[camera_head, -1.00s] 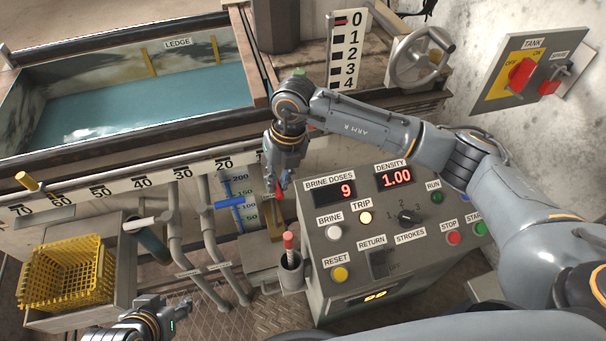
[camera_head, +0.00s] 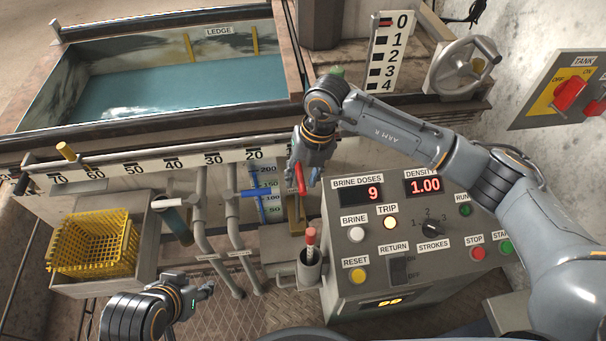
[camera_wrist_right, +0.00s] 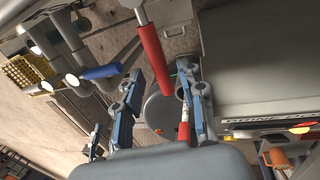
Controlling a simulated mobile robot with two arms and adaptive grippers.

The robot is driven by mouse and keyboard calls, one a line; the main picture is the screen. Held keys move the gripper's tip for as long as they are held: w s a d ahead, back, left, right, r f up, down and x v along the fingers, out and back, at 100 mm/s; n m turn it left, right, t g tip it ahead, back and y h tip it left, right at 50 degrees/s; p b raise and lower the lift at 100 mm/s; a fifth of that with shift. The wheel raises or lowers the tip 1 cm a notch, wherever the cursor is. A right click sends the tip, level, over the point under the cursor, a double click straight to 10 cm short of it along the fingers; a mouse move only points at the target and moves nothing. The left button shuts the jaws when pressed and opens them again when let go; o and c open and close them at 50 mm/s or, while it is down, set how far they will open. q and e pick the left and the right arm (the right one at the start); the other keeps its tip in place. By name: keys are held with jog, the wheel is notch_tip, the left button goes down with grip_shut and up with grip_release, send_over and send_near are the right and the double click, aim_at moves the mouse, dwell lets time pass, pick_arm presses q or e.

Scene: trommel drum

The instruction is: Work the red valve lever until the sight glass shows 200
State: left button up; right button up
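The red valve lever (camera_head: 300,179) sits at the front of the machine, just left of the control panel. My right gripper (camera_head: 304,178) is at it from above. In the right wrist view the lever's red grip (camera_wrist_right: 152,60) runs between the two spread fingers of my right gripper (camera_wrist_right: 158,105), with gaps visible on both sides. The sight glass (camera_head: 268,197) is a blue scale marked 50 to 200, left of the lever. A blue handle crosses it, and I cannot read its level. My left gripper (camera_head: 205,291) is low at the left, away from the lever; its fingers are too small to read.
The control panel (camera_head: 340,262) shows brine doses 9 and density 1.00. A cup (camera_head: 309,272) holding a red-tipped rod stands below the lever. The blue handle (camera_head: 262,192) and pipes lie left. A yellow basket (camera_head: 95,243) stands further left, and a handwheel (camera_head: 460,62) is back right.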

notch_tip(320, 180, up, 12)
jog(key=d, duration=0.2)
jog(key=shift+d, duration=0.2)
jog(key=shift+f, duration=0.2)
dwell(0.5)
